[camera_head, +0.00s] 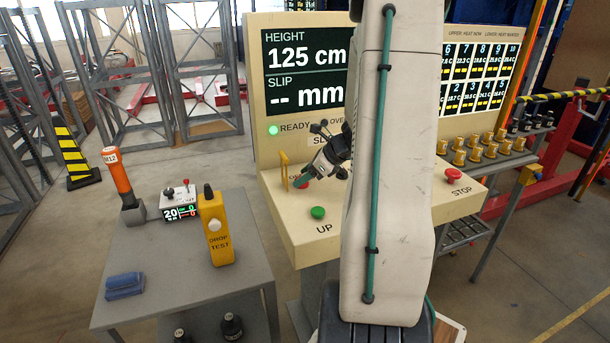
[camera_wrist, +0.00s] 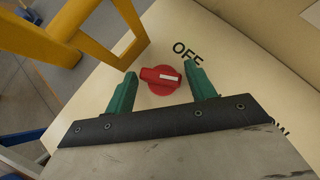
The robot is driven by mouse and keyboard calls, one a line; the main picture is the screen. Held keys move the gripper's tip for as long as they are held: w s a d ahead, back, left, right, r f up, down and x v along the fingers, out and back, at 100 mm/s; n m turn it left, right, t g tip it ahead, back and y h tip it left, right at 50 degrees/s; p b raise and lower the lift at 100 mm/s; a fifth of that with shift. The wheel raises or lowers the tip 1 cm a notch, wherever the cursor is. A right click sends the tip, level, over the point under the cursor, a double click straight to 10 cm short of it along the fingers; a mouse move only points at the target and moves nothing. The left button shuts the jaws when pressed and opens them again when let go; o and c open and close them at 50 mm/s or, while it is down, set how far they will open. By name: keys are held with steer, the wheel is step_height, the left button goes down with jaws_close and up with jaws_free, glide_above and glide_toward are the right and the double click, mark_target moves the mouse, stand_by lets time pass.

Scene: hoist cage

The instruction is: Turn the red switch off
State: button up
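The red switch (camera_wrist: 158,86) is a round knob with a raised bar and a white mark on the cream panel. In the wrist view its bar lies nearly sideways, the white mark toward the right finger. My gripper (camera_wrist: 161,78) is open, with one green finger on each side of the knob. I cannot tell whether either finger touches it. In the head view my gripper (camera_head: 303,180) is low over the console's left part and mostly covers the switch.
A yellow guard (camera_wrist: 128,22) stands close beside the switch; it also shows in the head view (camera_head: 284,170). A green UP button (camera_head: 318,213) and a red STOP button (camera_head: 453,175) sit on the console. A grey table (camera_head: 180,290) at left holds a yellow pendant (camera_head: 217,240).

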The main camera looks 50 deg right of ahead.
steer(key=c, duration=0.5)
stand_by(1.0)
steer(key=o, duration=0.9)
steer(key=shift+o, duration=0.2)
steer(key=shift+v, duration=3.9)
steer(key=shift+c, duration=0.3)
